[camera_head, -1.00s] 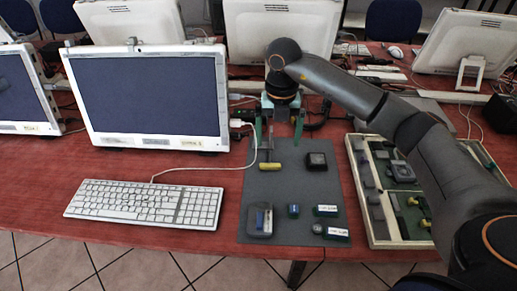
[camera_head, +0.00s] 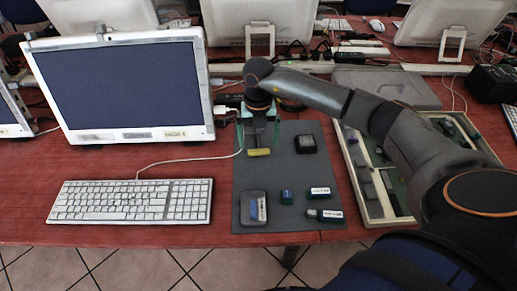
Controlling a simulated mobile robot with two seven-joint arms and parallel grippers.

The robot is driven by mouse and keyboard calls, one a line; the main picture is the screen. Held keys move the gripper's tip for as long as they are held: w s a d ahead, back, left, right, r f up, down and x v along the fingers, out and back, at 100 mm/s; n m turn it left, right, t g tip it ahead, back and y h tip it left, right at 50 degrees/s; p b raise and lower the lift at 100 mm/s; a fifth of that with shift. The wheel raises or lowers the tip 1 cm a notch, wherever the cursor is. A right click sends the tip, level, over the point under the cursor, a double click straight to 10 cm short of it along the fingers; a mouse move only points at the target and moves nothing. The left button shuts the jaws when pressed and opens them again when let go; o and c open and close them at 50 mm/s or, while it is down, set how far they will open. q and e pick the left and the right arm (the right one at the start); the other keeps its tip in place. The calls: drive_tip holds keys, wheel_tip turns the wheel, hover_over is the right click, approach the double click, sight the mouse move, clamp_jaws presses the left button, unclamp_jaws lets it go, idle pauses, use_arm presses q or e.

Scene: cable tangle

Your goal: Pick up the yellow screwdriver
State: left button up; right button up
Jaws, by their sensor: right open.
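The yellow screwdriver (camera_head: 259,152) lies on the dark grey mat (camera_head: 297,169), near its back left part. Its yellow part shows just in front of my right gripper; the rest is hard to make out behind and between the fingers. My right gripper (camera_head: 260,144) points down over the screwdriver, with its green fingers apart, one to each side. It is open and not closed on anything. I cannot tell whether the fingertips touch the mat. My left gripper is not in view.
A black square box (camera_head: 305,144) sits right of the gripper. Several small blue and white items and a grey case (camera_head: 254,208) lie on the mat's front. A monitor (camera_head: 122,88) and keyboard (camera_head: 131,201) stand left; a parts tray (camera_head: 357,168) lies right.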

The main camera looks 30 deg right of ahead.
sight(258, 145)
drive_tip(key=shift+f, duration=1.35)
drive_tip(key=c, duration=1.3)
